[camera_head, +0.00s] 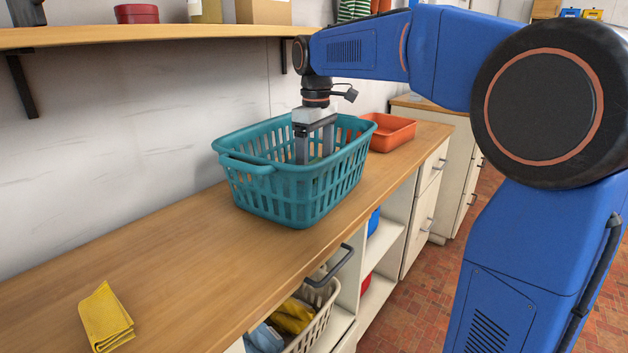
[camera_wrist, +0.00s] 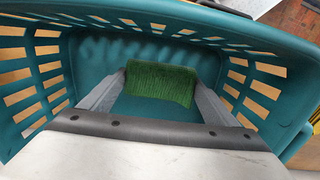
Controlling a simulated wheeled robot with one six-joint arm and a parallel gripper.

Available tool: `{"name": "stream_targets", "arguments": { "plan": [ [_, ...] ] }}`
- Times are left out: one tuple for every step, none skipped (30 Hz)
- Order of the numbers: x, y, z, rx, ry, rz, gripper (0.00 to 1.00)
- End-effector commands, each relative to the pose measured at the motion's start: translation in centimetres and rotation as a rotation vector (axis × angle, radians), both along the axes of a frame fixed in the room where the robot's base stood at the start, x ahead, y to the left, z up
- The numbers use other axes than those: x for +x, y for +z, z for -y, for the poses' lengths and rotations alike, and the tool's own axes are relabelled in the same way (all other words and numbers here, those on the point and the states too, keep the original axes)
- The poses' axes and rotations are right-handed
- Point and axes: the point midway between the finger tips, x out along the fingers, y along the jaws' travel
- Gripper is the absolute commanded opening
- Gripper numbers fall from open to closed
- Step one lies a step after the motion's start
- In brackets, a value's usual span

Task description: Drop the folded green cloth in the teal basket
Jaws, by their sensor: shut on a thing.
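The teal basket (camera_head: 290,196) stands upright on the wooden counter in the head view. Its inner walls and floor fill most of the wrist view (camera_wrist: 92,65). My gripper (camera_head: 315,160) points down into the basket, with its fingers below the rim. In the wrist view, my gripper (camera_wrist: 160,85) is shut on the folded green cloth (camera_wrist: 160,83), which sits between the two fingertips inside the basket. I cannot tell whether the cloth touches the basket floor. In the head view the cloth is mostly hidden by the basket wall and fingers.
A folded yellow cloth (camera_head: 106,318) lies on the wooden counter (camera_head: 180,262) at the front left. An orange tray (camera_head: 392,132) stands just behind the basket. A wooden shelf (camera_head: 150,35) runs along the wall above. A cream basket (camera_head: 318,318) with cloths sits below the counter.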

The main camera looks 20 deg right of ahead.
Motion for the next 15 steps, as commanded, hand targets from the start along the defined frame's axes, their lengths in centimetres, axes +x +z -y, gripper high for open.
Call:
{"name": "stream_targets", "arguments": {
  "plan": [
    [0.0, -0.2, 0.0, 0.000, 0.000, 0.000, 0.58],
    [0.0, -0.4, 0.0, 0.000, 0.000, 0.000, 0.58],
    [0.0, -0.6, 0.0, 0.000, 0.000, 0.000, 0.58],
    [0.0, -0.7, 0.0, 0.000, 0.000, 0.000, 0.58],
    [0.0, -1.0, 0.0, 0.000, 0.000, 0.000, 0.58],
    [0.0, -1.4, 0.0, -0.001, 0.000, -0.001, 0.58],
    [0.0, -1.8, 0.0, 0.000, 0.000, -0.001, 0.58],
    [-0.1, -2.2, 0.0, -0.001, 0.000, -0.002, 0.58],
    [0.0, -2.8, 0.0, 0.000, 0.000, -0.001, 0.58],
    [0.0, -3.2, 0.0, -0.001, 0.000, -0.002, 0.58],
    [0.0, -3.6, 0.0, -0.001, 0.000, -0.002, 0.58],
    [0.0, -4.1, 0.0, 0.000, 0.000, -0.001, 0.58],
    [0.0, -4.3, 0.0, 0.000, 0.000, 0.000, 0.58],
    [0.0, -4.4, 0.0, 0.000, 0.000, 0.000, 0.58],
    [0.0, -4.5, 0.0, 0.000, 0.000, 0.000, 0.58]
  ]
}}
